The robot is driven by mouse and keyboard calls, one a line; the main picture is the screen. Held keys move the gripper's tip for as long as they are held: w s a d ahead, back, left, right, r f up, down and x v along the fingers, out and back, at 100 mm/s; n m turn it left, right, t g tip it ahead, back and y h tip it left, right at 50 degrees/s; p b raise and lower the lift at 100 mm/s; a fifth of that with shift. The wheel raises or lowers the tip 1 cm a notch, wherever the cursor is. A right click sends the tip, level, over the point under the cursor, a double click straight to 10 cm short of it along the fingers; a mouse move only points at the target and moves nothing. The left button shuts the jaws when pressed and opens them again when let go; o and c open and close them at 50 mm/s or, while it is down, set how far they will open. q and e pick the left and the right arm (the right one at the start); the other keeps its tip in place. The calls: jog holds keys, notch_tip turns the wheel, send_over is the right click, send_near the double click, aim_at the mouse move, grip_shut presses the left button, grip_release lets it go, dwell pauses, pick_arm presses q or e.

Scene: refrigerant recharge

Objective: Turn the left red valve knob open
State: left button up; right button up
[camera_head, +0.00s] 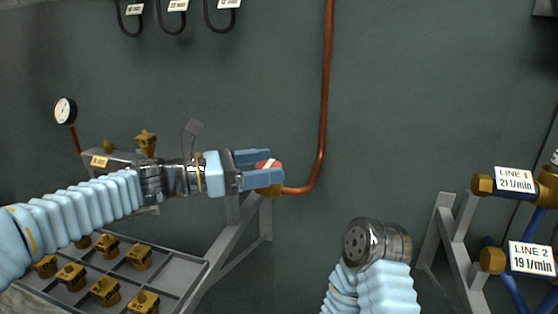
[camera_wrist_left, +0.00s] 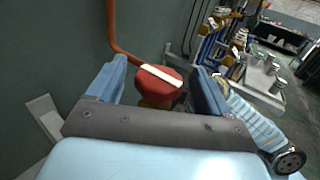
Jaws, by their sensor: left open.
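The red valve knob (camera_head: 265,164) with a white bar across its top sits on a brass valve at the lower end of the copper pipe. My left gripper (camera_head: 267,168) is open, with one blue finger on each side of the knob. In the left wrist view the knob (camera_wrist_left: 152,88) lies between the two open fingers (camera_wrist_left: 160,84), with a visible gap on both sides. The fingers hide part of the brass body in the head view. My right arm shows at the lower middle, ending in a round metal wrist; no right gripper fingers are visible.
The copper pipe (camera_head: 325,90) runs up the wall. A grey tray (camera_head: 185,278) with several brass fittings lies below my left arm. A pressure gauge (camera_head: 65,110) is at the left. LINE 1 (camera_head: 515,180) and LINE 2 (camera_head: 531,258) labels with brass fittings stand at the right.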

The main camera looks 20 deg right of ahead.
aim_at(281, 164)
pick_arm(q)
jog(key=shift+d, duration=1.65)
jog(key=shift+c, duration=0.3)
